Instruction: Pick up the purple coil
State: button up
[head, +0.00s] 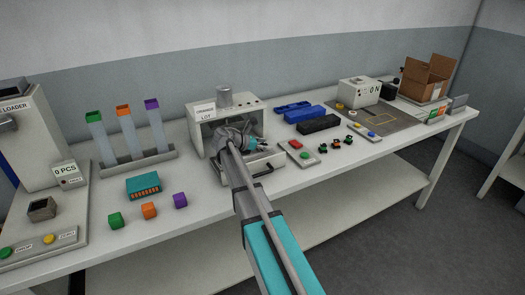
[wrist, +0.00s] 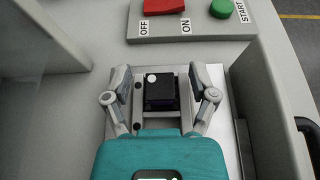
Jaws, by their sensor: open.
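My gripper (wrist: 160,88) is open in the wrist view, with one finger on each side of a small dark block (wrist: 160,92). The block has a white dot on top and a faint purple-blue tint; it sits on a pale metal plate. Gaps show between it and both fingers. I cannot tell for sure whether it is the purple coil. In the head view my gripper (head: 250,143) is at the front of the white machine (head: 259,105), and my arm hides what lies under it.
A switch panel with a red rocker (wrist: 163,6) and a green START button (wrist: 221,8) is close ahead of the fingers. A drawer handle (wrist: 308,140) is at right.

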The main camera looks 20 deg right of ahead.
dwell(0.4)
grip_shut()
